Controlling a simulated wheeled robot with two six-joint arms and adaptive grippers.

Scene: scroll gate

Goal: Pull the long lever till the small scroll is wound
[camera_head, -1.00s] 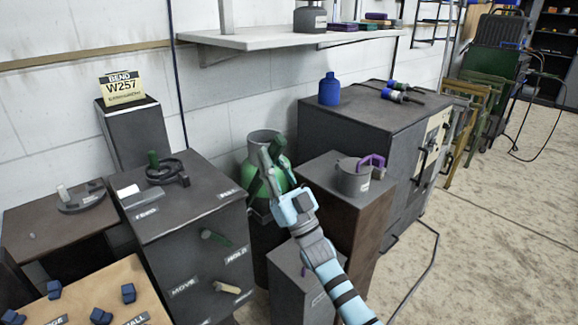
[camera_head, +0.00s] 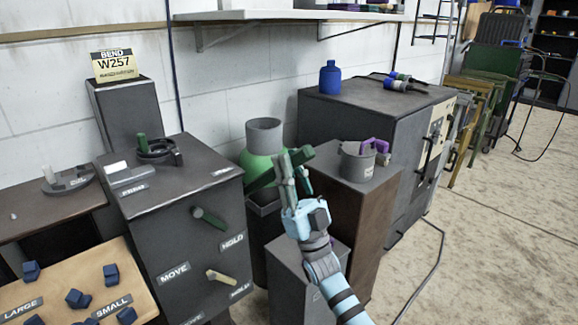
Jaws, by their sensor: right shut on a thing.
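My right gripper (camera_head: 293,180) is in the middle of the head view, in front of a green and grey cylinder (camera_head: 264,137). A short green handle (camera_head: 209,218) and a tan handle (camera_head: 224,276) stick out of the dark cabinet's front (camera_head: 165,240). The label SMALL (camera_head: 112,306) is on a tan board (camera_head: 60,281). I cannot make out a scroll. My left gripper is not in view.
A brown stand with a grey pot (camera_head: 357,162) is right of my gripper, and a large grey cabinet (camera_head: 345,115) stands behind it. A low grey box (camera_head: 286,275) stands beside my right forearm. The floor (camera_head: 480,260) is open at right.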

